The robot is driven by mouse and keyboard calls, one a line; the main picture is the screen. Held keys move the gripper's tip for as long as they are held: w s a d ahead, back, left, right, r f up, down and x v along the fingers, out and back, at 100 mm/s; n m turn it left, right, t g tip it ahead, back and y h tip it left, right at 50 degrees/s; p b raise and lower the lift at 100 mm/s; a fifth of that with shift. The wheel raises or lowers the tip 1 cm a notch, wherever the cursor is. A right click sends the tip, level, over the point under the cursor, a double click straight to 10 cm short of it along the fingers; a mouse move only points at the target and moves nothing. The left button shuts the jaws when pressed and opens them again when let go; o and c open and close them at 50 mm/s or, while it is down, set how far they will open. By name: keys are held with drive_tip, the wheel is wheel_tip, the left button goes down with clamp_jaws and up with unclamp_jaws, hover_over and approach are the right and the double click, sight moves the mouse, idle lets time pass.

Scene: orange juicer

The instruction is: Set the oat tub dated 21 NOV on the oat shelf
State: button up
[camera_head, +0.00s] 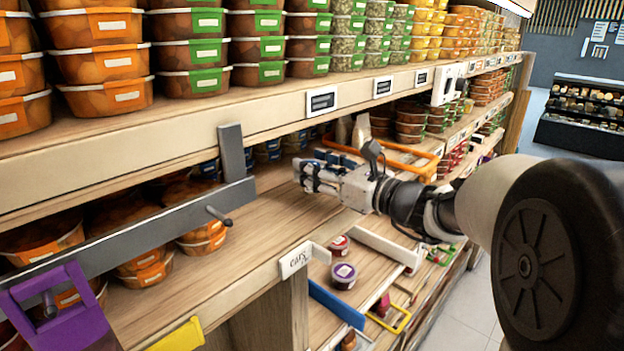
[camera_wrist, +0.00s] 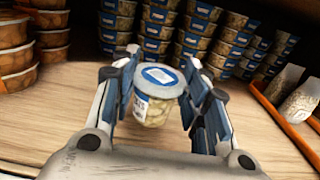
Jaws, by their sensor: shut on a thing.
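A small clear tub with a pale lid, a blue-edged top label and pale contents (camera_wrist: 152,104) sits between the fingers of my gripper (camera_wrist: 163,75) in the wrist view. My gripper is shut on it; its date is too small to read. In the head view my gripper (camera_head: 312,176) reaches into the middle shelf (camera_head: 285,215), and the tub cannot be made out there. A white tag (camera_head: 296,260) on that shelf's front edge has handwriting that looks like "oats".
Orange-labelled tubs (camera_head: 140,255) fill the shelf's left side. A grey metal bar (camera_head: 130,240) crosses its front, with a purple bracket (camera_head: 60,310). An orange rail (camera_wrist: 285,122) and clear bags (camera_wrist: 300,100) stand at right. Bare wood lies before the stacks.

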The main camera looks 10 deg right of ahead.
sight(315, 193)
drive_tip(key=shift+f, duration=0.8)
drive_tip(key=shift+w+f, duration=0.15)
drive_tip(key=shift+f, duration=0.4)
drive_tip(key=shift+f, duration=0.15)
drive_tip(key=o, duration=1.1)
